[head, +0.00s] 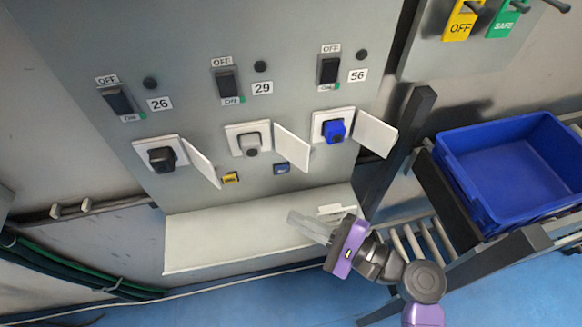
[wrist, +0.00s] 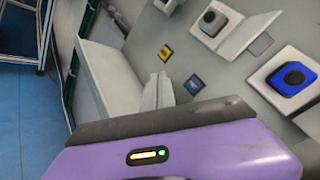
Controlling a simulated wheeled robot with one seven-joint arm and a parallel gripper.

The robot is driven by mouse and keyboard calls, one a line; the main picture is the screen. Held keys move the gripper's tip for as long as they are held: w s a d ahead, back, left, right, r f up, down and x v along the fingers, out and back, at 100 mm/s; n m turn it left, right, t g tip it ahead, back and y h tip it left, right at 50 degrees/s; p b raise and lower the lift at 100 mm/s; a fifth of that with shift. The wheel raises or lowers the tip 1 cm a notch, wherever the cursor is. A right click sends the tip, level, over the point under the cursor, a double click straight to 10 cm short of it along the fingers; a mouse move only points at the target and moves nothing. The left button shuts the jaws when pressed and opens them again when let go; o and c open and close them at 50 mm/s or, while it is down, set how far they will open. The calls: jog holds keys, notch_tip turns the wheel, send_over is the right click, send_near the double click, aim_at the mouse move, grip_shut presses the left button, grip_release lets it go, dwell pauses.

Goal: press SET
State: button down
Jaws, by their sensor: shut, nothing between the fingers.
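On the grey panel, a small yellow button (head: 230,178) and a small blue button (head: 281,169) sit below the sockets. They also show in the wrist view, the yellow button (wrist: 165,53) to the left of the blue button (wrist: 194,84). Their lettering is too small to read, so I cannot tell which one is SET. My gripper (head: 300,222) is shut and empty, in front of the pale shelf and below the blue button. In the wrist view its fingertips (wrist: 157,84) are together, apart from both buttons.
Above the buttons are a black plug (head: 162,159), a grey plug (head: 252,144) and a blue plug (head: 335,131), each with an open hinged cover. A pale shelf (head: 205,240) juts out below. A blue crate (head: 465,180) stands at the right.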

aim_at(282, 170)
dwell(0.3)
jog(key=w+a+b, duration=0.2)
jog(key=w+b, duration=0.1)
jog(key=w, duration=0.5)
jog(key=shift+w+a, duration=0.2)
jog(key=shift+w, duration=0.05)
jog(key=shift+w, duration=0.15)
dwell(1.9)
jog(key=shift+w+a, duration=0.15)
jog(key=shift+w, duration=0.1)
jog(key=shift+w+a, duration=0.1)
jog(key=shift+w, duration=0.3)
dwell(0.8)
jog(key=shift+s, duration=0.1)
jog(key=shift+s+d+p, duration=0.25)
jog(key=shift+s+p, duration=0.2)
jog(key=shift+s, duration=0.25)
jog(key=shift+s, duration=0.1)
